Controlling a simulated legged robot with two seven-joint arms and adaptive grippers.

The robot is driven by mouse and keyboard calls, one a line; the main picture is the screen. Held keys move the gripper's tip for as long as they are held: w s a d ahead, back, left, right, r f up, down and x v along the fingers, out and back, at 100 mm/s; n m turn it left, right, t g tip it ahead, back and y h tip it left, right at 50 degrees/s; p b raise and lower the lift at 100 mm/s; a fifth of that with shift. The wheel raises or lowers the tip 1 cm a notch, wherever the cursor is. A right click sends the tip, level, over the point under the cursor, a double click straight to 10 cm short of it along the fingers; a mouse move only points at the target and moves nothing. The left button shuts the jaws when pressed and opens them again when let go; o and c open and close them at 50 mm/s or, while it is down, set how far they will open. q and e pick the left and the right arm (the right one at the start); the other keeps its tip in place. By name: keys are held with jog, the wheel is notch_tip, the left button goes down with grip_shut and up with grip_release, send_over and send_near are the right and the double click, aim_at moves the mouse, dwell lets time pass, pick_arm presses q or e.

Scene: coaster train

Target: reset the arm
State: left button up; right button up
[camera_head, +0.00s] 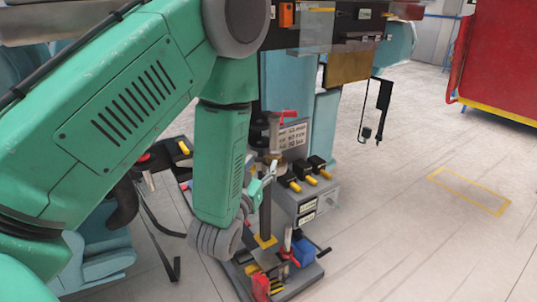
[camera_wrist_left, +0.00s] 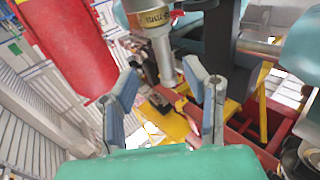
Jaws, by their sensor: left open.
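My left arm (camera_head: 220,165) reaches in from the left and bends down in the head view. Its gripper (camera_head: 267,174) shows small and partly hidden beyond the forearm, near an upright post. In the left wrist view my left gripper (camera_wrist_left: 160,72) has its two blue-grey fingers spread apart, with nothing held between them. A grey cylinder with a yellow label (camera_wrist_left: 155,35) stands just beyond the fingertips; I cannot tell whether they touch. My right gripper is in neither view.
A grey control box with yellow-tipped levers (camera_head: 307,190) stands right of the forearm. A low base with red, blue and yellow parts (camera_head: 290,275) is below it. A red panel (camera_head: 500,60) stands at far right.

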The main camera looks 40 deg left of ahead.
pick_arm(q)
jog(key=shift+v, duration=0.85)
jog(key=s+d+f+m+g+h+b, duration=0.15)
jog(key=s+f+g, duration=0.3)
jog(key=f, duration=0.75)
jog(key=s+d+f+g+h+b, duration=0.25)
jog(key=s+f+g, duration=0.2)
jog(key=f, duration=0.75)
jog(key=s+d+f+m+g+b, duration=0.1)
jog(key=s+f+g, duration=0.3)
jog(key=s, duration=0.5)
jog(key=s+d+f+m+g+b, duration=0.1)
jog(key=s+f+g+b, duration=0.2)
jog(key=s+f, duration=0.6)
jog(key=shift+s+g+h, duration=0.4)
jog(key=shift+g, duration=0.2)
jog(key=shift+w, duration=0.1)
